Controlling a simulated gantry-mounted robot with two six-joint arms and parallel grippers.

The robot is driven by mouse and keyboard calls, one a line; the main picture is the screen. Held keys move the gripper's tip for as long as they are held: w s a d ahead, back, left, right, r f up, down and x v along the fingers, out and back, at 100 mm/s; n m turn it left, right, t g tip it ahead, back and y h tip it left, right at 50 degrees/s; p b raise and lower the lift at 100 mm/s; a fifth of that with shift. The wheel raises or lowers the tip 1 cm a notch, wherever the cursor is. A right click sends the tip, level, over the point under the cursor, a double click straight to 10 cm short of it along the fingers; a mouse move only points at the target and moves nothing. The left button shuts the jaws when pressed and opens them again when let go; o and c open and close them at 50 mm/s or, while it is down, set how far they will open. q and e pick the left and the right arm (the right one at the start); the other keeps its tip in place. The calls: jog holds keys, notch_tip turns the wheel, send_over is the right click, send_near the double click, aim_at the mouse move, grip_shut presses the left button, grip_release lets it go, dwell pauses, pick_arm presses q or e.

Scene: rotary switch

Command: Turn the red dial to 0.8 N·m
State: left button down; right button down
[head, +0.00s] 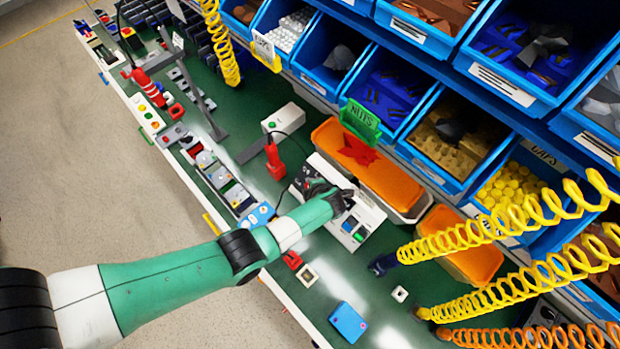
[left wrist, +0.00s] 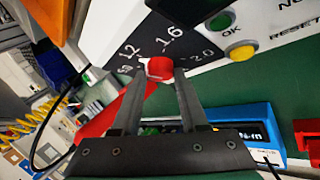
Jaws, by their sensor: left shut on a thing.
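The red dial (left wrist: 159,67) sits on the dark scale of a white control box (head: 370,212). Scale numbers 1.2, 1.6 and 2.0 show in the left wrist view; another number left of 1.2 is partly blurred. My left gripper (left wrist: 156,84) is shut on the red dial, one finger on each side. In the head view my left gripper (head: 340,200) is over the box and hides the dial. I cannot tell which number the dial points to. My right gripper is not in view.
The box has a green OK button (left wrist: 221,22) and a yellow reset button (left wrist: 241,51). An orange bin (head: 368,165) stands behind. A blue device (head: 348,322) lies in front. Yellow coiled hoses (head: 500,230) hang at right.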

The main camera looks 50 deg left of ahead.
pick_arm(q)
jog(key=n+h, duration=0.1)
jog(key=n+g+h, duration=0.1)
jog(key=shift+w+a+r+n+p, duration=0.2)
jog(key=shift+n+p, duration=0.1)
jog(key=shift+p, duration=0.1)
jog(key=shift+a+n+h, duration=0.1)
jog(key=shift+n+h, duration=0.4)
jog(key=shift+n, duration=0.1)
jog(key=shift+f+g, duration=0.1)
jog(key=shift+g, duration=0.2)
jog(key=shift+c, duration=2.2)
grip_release()
jog(key=p+v, duration=0.9)
jog(key=v, duration=0.2)
jog(key=shift+r+p, duration=0.3)
jog(key=shift+r, duration=0.05)
